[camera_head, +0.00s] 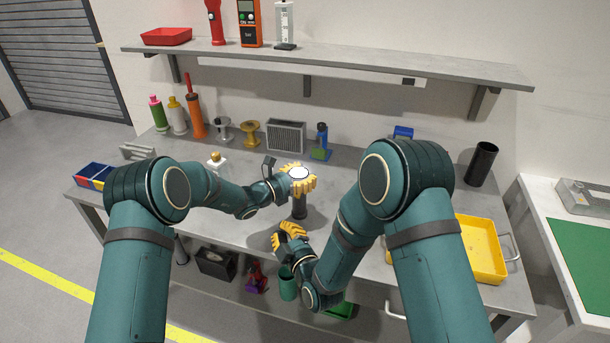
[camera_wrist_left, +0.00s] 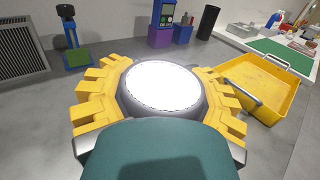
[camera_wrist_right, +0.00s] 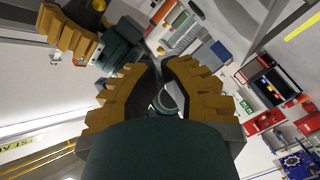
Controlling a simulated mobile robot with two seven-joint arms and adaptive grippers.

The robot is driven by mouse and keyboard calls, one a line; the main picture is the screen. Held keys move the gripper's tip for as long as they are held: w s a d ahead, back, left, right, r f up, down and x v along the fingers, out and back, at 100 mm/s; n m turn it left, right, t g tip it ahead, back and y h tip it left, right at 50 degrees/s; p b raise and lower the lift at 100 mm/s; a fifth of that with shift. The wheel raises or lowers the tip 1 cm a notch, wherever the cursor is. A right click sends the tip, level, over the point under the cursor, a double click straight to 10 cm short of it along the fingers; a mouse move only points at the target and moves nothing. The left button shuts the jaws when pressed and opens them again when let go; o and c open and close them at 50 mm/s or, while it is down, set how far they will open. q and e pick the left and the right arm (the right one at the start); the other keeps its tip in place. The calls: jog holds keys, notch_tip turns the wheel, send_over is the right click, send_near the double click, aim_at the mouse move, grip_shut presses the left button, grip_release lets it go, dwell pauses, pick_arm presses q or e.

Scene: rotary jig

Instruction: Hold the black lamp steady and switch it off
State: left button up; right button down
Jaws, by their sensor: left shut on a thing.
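The black lamp (camera_head: 299,208) stands upright above the workbench, its round white face turned up. The white face (camera_wrist_left: 162,84) fills the middle of the left wrist view. My left gripper (camera_head: 300,180) is shut on the lamp near its top, with yellow fingers on both sides of the head. My right gripper (camera_head: 287,237) is lower and nearer, apart from the lamp, by the bench's front edge. The right wrist view shows my left gripper (camera_wrist_right: 68,32) at the upper left. I cannot make out the lamp's switch for certain.
A yellow tray (camera_head: 482,247) sits on the bench at right, near a black cup (camera_head: 482,164). A grey vented box (camera_head: 286,136) and a blue-green item (camera_head: 321,142) stand behind the lamp. A shelf (camera_head: 330,66) runs above. A green cup (camera_head: 288,284) is below the bench top.

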aim_at(298, 197)
pick_arm(q)
jog(key=shift+f, duration=0.2)
pick_arm(e)
jog(key=shift+w+d, duration=0.25)
jog(key=shift+w, duration=1.2)
jog(key=shift+w+d, duration=0.3)
jog(key=shift+w, duration=1.1)
jog(key=shift+w+d, duration=0.25)
jog(key=shift+w, duration=1.2)
jog(key=shift+w+f, duration=0.1)
jog(key=shift+w, duration=0.35)
pick_arm(q)
jog(key=shift+s, duration=0.1)
pick_arm(e)
jog(key=shift+w+d, duration=0.15)
jog(key=shift+w, duration=0.3)
jog(key=shift+s, duration=0.1)
jog(key=shift+s+a+r, duration=0.2)
jog(key=shift+s+r, duration=0.05)
jog(key=shift+s, duration=0.5)
